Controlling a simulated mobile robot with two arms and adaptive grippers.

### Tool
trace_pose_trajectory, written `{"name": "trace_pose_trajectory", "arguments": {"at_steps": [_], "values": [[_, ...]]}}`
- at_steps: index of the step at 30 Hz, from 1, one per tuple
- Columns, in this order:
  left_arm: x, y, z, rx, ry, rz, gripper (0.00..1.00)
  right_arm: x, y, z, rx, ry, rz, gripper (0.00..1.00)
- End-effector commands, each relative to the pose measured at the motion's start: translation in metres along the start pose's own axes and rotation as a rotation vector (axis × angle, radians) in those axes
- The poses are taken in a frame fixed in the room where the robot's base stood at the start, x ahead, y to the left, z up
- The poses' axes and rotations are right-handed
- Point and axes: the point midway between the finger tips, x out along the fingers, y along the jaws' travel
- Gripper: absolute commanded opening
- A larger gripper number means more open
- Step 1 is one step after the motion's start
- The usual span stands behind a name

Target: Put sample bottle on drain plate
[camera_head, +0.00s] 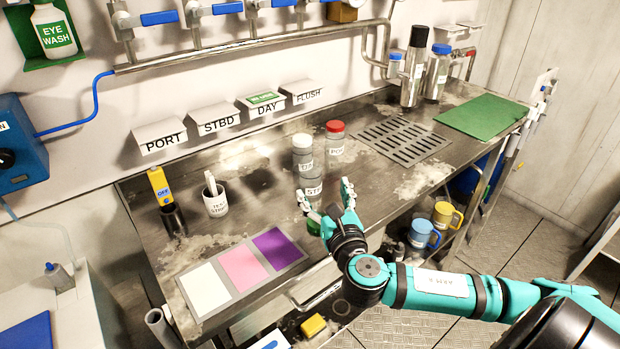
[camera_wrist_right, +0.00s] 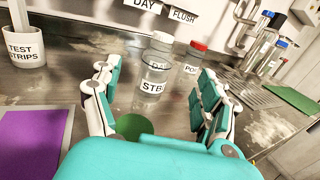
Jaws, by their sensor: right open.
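Three labelled sample bottles stand close together on the steel counter. One has a white cap (camera_head: 302,145), one, reading PO, has a red cap (camera_head: 335,140), and one reads STBD (camera_head: 313,178). In the right wrist view the STBD bottle (camera_wrist_right: 152,90) is nearest, between and beyond the fingers, with the white-capped bottle (camera_wrist_right: 158,50) behind. My right gripper (camera_head: 323,190) is open and empty, its fingers pointing at the STBD bottle. A green round thing (camera_wrist_right: 133,126) lies low between the fingers, partly hidden. The slotted drain plate (camera_head: 403,140) is farther right. My left gripper is out of view.
A test strips cup (camera_head: 215,205) and coloured cards (camera_head: 240,268) lie left. A black-capped flask (camera_head: 413,70), a blue-capped bottle (camera_head: 437,75) and a green mat (camera_head: 482,117) are beyond the drain plate. The plate is clear. Pipes (camera_head: 250,45) run along the wall.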

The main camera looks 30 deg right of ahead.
Motion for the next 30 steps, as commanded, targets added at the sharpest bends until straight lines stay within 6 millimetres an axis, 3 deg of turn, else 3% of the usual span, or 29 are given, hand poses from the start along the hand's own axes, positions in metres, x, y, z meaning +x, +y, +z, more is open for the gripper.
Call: {"name": "trace_pose_trajectory", "arguments": {"at_steps": [6, 14, 22, 30], "values": [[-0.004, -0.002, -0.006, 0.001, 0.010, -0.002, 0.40, 0.041, 0.000, 0.001, 0.002, 0.000, -0.002, 0.77], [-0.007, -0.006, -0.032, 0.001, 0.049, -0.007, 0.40, 0.060, -0.001, 0.001, 0.001, 0.001, -0.001, 0.77], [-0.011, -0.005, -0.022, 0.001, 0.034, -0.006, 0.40, 0.098, -0.003, 0.001, 0.002, 0.001, -0.002, 0.77], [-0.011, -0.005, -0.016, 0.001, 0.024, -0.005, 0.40, 0.105, -0.002, 0.000, 0.002, 0.003, 0.000, 0.77]]}}
